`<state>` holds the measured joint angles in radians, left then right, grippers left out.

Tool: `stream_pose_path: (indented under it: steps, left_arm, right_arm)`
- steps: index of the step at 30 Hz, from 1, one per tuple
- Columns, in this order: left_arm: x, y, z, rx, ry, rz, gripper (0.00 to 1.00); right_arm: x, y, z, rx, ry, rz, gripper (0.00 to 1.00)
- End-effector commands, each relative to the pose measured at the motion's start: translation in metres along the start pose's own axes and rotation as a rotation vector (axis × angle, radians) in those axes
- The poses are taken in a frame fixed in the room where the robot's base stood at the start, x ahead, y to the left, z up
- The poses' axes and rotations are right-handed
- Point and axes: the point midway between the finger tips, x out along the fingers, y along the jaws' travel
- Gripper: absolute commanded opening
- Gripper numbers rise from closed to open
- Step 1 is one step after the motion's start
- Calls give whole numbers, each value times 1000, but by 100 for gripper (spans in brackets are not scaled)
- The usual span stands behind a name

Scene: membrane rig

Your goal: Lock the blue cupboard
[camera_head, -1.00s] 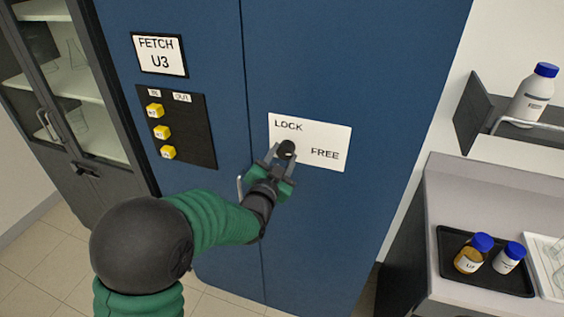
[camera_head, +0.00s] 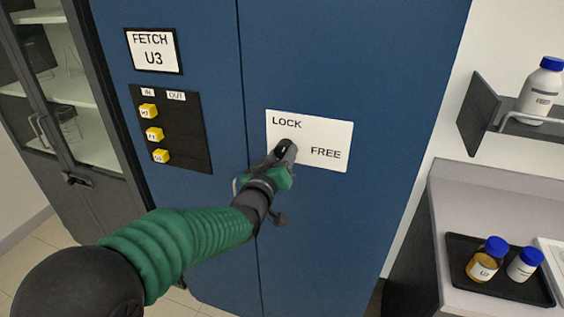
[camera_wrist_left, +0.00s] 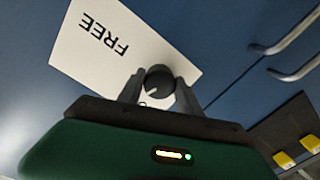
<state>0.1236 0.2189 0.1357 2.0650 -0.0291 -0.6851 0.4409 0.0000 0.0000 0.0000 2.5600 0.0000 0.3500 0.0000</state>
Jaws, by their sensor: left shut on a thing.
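The blue cupboard (camera_head: 340,60) stands in front of me with its doors closed. A white plate (camera_head: 318,128) on its right door reads LOCK at the upper left and FREE at the lower right. My left gripper (camera_head: 287,150) is shut on the round black knob (camera_head: 284,146) at the plate's lower left. In the left wrist view the knob (camera_wrist_left: 159,81) sits between the two fingers (camera_wrist_left: 160,88), with a light mark on its face. The gripper hides part of the knob in the head view. The right gripper is out of view.
A black panel with yellow tags (camera_head: 154,134) and a FETCH U3 sign (camera_head: 153,51) are on the left door. Metal handles (camera_wrist_left: 290,45) show in the left wrist view. At right, a black tray (camera_head: 460,262) holds blue-capped bottles. A glass-door cabinet (camera_head: 60,100) stands left.

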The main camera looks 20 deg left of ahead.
Motion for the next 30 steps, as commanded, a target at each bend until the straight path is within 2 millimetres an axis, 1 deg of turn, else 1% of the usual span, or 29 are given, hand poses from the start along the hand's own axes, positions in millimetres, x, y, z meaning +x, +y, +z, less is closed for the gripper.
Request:
stream_pose_path:
  steps: [1, 6, 13, 21, 30]
  left_arm:
    - [1, 0, -7, -38, 20, 5, 1]
    - [1, 1, -8, -168, 18, 9, 1]
    - [1, 0, -9, -288, 15, 10, 1]
    - [1, 0, -9, -347, 13, 12, 1]
    - [1, 0, -10, -354, 13, 11, 1]
  right_arm:
    - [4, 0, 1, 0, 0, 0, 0]
    - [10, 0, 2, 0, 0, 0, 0]
    - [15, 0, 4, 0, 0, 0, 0]
    - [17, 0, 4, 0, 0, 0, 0]
    - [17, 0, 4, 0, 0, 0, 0]
